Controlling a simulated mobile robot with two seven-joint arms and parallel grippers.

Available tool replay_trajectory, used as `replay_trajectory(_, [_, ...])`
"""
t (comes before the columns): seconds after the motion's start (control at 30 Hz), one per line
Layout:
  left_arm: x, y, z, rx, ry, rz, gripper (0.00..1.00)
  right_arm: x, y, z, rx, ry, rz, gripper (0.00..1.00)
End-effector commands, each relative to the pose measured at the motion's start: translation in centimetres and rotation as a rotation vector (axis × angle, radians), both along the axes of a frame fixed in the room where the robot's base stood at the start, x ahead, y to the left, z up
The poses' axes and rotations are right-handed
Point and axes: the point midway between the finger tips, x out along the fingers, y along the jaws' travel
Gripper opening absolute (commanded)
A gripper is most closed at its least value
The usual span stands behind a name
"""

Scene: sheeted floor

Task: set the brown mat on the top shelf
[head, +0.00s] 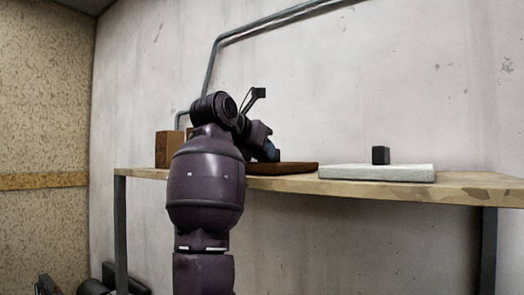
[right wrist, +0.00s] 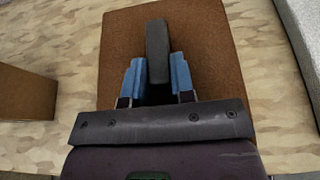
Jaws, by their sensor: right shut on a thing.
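The brown mat (head: 288,169) lies flat at the top of the wooden shelf (head: 470,187), near its front edge; I cannot tell whether it rests fully on the wood. In the right wrist view the mat (right wrist: 212,60) is a rust-brown square, with a dark grey upright block (right wrist: 158,45) at its middle. My right gripper (head: 270,152) reaches down over the mat. Its blue fingers (right wrist: 157,78) are shut on the dark block, one on each side. My arm hides the mat's left part in the head view. My left gripper is not in view.
A brown box (head: 168,149) stands left of the mat and shows in the right wrist view (right wrist: 25,92). A pale slab (head: 372,173) with a small dark cube (head: 380,155) lies to the right. Bare shelf separates them from the mat. A wall stands behind.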

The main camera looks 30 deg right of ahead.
Motion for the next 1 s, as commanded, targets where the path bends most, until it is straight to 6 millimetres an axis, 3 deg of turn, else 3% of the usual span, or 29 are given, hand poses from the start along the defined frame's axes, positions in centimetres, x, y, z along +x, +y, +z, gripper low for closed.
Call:
replay_trajectory(0.17, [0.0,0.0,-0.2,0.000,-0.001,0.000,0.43,0.0,0.0,-0.3,0.000,0.000,0.001,0.00])
replay_trajectory(0.2, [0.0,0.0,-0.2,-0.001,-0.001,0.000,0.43,0.0,0.0,-0.3,0.000,0.000,0.000,0.28])
replay_trajectory(0.33, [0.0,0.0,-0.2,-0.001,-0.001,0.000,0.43,0.0,0.0,-0.2,0.000,0.000,0.000,0.48])
replay_trajectory(0.7, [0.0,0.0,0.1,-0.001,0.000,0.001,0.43,0.0,0.0,0.1,0.000,0.000,-0.001,0.49])
replay_trajectory(1.0, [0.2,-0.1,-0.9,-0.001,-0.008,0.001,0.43,-1.6,4.1,1.7,0.000,-0.003,0.004,0.49])
